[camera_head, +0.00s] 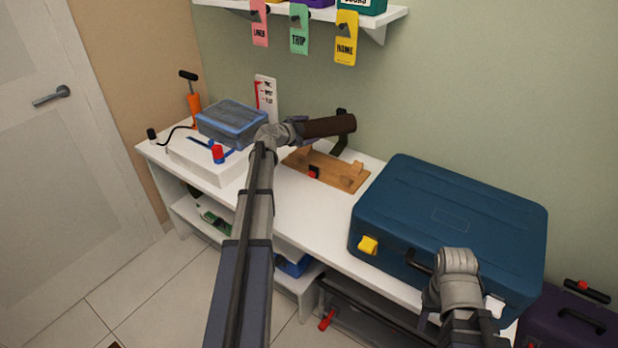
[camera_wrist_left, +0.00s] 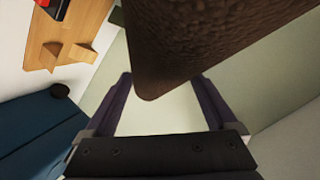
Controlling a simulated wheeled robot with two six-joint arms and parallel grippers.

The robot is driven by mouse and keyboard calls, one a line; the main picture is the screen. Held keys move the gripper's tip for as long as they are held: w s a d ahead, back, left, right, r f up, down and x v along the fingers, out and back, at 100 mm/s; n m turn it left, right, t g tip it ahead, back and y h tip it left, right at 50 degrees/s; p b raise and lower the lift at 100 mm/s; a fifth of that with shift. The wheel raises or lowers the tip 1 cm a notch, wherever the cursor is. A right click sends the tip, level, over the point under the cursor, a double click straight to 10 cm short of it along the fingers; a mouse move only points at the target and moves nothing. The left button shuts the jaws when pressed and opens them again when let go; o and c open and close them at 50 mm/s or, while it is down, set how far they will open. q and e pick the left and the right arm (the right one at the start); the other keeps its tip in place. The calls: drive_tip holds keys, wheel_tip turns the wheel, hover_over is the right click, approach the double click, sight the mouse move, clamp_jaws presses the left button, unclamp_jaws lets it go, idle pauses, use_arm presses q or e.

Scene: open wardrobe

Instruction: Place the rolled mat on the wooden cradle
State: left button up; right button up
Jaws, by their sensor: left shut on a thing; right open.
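The rolled mat (camera_head: 330,126) is a dark brown cylinder, lying roughly level in the air above the back of the white bench. My left gripper (camera_head: 298,129) is shut on its left end. In the left wrist view the mat (camera_wrist_left: 205,40) looms large beyond the gripper fingers (camera_wrist_left: 165,92). The wooden cradle (camera_head: 340,172) sits on the bench below the mat, apart from it; part of it also shows in the left wrist view (camera_wrist_left: 75,30). My right gripper (camera_head: 430,316) is low in front of the blue case, its jaws largely hidden.
A large blue case (camera_head: 450,215) stands right of the cradle. A clear blue-tinted box (camera_head: 232,122) and an orange pump (camera_head: 194,105) are at the left. A dark upright (camera_head: 341,140) rises behind the cradle. Tags hang from the shelf (camera_head: 395,14) above.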

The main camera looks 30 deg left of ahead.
use_arm(q)
drive_tip(key=shift+a, duration=0.2)
wheel_tip(320, 180, down, 10)
drive_tip(key=b, duration=1)
drive_tip(key=shift+f, duration=0.15)
drive_tip(key=shift+f+b, duration=0.25)
drive_tip(key=shift+b, duration=0.15)
drive_tip(key=o, duration=1.3)
